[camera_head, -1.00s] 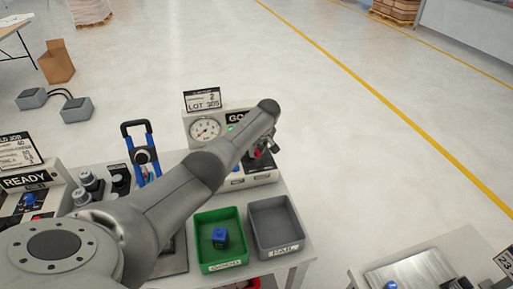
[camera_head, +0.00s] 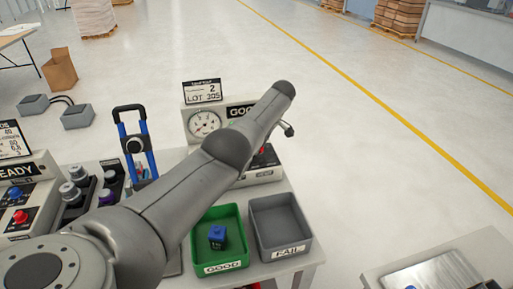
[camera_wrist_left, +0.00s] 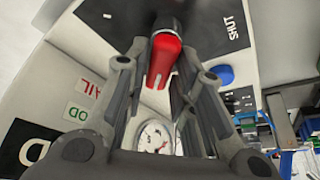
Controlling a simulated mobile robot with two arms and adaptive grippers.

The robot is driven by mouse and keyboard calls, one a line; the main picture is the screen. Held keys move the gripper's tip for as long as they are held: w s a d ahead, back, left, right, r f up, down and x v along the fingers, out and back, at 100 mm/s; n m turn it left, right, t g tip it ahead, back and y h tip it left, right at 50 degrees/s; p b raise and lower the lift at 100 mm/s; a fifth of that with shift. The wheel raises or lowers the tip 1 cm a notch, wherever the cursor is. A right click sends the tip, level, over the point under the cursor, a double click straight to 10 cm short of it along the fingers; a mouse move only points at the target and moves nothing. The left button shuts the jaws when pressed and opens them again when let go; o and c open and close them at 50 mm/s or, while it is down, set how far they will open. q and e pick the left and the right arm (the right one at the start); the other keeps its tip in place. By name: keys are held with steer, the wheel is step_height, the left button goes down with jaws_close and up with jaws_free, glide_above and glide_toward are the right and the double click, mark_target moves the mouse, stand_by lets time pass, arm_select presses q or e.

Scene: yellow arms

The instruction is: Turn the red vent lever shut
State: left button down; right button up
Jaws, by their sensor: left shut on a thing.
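In the left wrist view the red vent lever (camera_wrist_left: 164,60) sits between the fingers of my left gripper (camera_wrist_left: 165,72), which is shut on it. The lever's dark hub is at the top of that view, and the word SHUT (camera_wrist_left: 232,25) is printed on the panel to its right. In the head view my left arm crosses in front of the test station (camera_head: 262,172) and hides most of the gripper and lever. A small red part (camera_head: 262,150) shows beside the arm there; I cannot tell if it is the lever. My right gripper is not in view.
The station has a round gauge (camera_head: 204,124) and a lot sign (camera_head: 203,91). In front are a green GOOD tray (camera_head: 204,268) holding a blue-topped part (camera_head: 217,236), and a grey FAIL tray (camera_head: 292,250). A blue-handled device (camera_head: 151,146) stands left of the station.

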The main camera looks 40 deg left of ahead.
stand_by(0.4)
arm_select(q)
steer(key=c, duration=1.3)
jaws_free()
steer(key=v, duration=1.2)
steer(key=shift+a, duration=0.1)
